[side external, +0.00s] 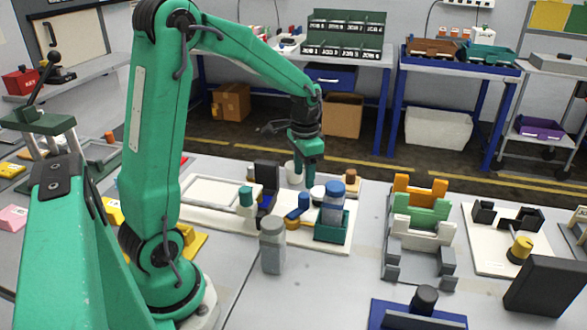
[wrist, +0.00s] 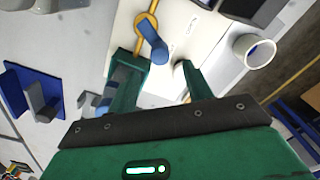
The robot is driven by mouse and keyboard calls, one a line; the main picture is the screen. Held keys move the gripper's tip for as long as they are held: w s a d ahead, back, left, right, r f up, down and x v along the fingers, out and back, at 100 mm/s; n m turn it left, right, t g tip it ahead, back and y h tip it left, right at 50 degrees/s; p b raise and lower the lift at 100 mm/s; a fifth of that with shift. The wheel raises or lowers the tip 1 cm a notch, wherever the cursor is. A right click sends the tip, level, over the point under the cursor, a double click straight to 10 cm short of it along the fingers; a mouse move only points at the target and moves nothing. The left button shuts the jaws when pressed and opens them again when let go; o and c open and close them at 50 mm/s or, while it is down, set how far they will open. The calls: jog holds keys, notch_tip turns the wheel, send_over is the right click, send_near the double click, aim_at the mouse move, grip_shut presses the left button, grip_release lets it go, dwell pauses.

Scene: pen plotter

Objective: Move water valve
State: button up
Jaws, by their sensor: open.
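What appears to be the water valve is a blue lever (side external: 298,207) with a yellow part at its base, on the white board in the middle of the bench. In the wrist view the blue lever (wrist: 152,42) lies against a yellow ring, just beyond and between my fingertips. My gripper (side external: 309,181) points down over the back part of the board, behind the valve. Its two green fingers (wrist: 158,66) are apart in the wrist view, with nothing held between them. I cannot tell the exact height of the fingertips above the board.
A white cup (side external: 292,171) stands beside my gripper; it also shows in the wrist view (wrist: 240,48). A blue-capped bottle (side external: 333,205) stands in a green holder close to the valve. A dark upright block (side external: 267,178) and a grey jar (side external: 272,248) stand nearby.

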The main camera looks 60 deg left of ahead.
aim_at(305, 196)
jog(key=shift+m, duration=1.2)
jog(key=shift+f, duration=0.15)
jog(key=shift+f, duration=3.8)
jog(key=c, duration=1)
jog(key=shift+o, duration=0.2)
jog(key=shift+d+m, duration=0.3)
jog(key=shift+m, duration=0.5)
